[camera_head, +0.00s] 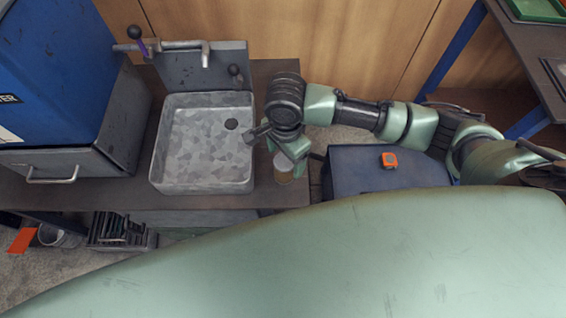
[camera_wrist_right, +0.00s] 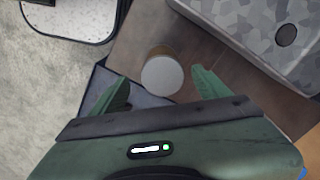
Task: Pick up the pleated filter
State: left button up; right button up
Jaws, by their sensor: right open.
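The pleated filter appears to be a short tan cylinder (camera_head: 283,172) with a pale flat top, standing upright at the right end of the brown counter, beside the sink. It also shows in the right wrist view (camera_wrist_right: 161,74), just beyond and between the spread fingers. My right gripper (camera_head: 288,154) is open and empty, close to the cylinder. In the right wrist view a gap shows between each green finger and the cylinder. Its pleats are too small to make out. My left gripper is not in view.
A grey sink (camera_head: 160,150) with a tap stands left of the cylinder. The counter's right edge is close by. A dark blue box (camera_head: 350,178) with an orange tape measure (camera_head: 389,160) is to the right. A large blue case (camera_head: 60,70) stands far left.

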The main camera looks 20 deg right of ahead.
notch_tip(320, 180, down, 6)
jog(key=shift+w+b, duration=0.15)
jog(key=shift+b, duration=0.15)
jog(key=c, duration=1.5)
jog(key=shift+c, duration=0.2)
jog(key=shift+r, duration=0.15)
